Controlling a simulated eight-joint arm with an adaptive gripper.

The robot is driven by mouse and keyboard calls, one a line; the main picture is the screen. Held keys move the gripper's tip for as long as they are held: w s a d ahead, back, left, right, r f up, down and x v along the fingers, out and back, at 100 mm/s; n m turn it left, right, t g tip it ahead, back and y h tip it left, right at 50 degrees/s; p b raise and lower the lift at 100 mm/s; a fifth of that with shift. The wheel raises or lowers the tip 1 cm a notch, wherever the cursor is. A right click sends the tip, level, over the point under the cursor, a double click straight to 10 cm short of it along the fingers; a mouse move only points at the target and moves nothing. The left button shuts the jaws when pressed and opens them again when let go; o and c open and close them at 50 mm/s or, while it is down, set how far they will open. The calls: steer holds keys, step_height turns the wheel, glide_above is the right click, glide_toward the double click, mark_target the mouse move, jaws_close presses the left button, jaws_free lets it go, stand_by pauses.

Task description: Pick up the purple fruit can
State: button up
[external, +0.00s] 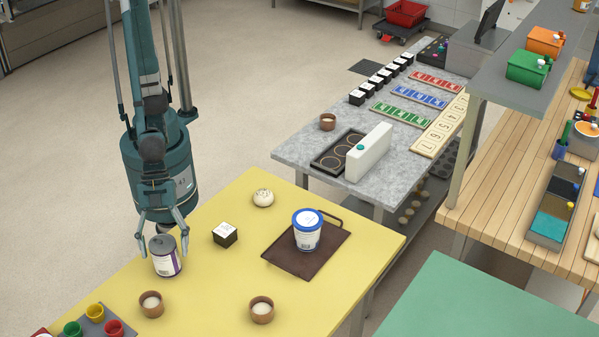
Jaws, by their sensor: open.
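The purple fruit can (166,263) stands upright on the yellow table near its left edge, with a dark grey top and a white and purple label. My gripper (162,245) points down directly above it. Its fingers are open, one to each side of the can's upper part. I cannot tell from this view whether a finger touches the can.
A blue-lidded tub (307,236) stands on a brown tray (289,263). Coloured cups (72,328) sit at the front left.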

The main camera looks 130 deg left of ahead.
steer(key=shift+x, duration=0.8)
steer(key=shift+c, duration=0.7)
steer(key=c, duration=1.2)
steer(key=shift+r+p, duration=1.15)
steer(key=shift+r, duration=3.8)
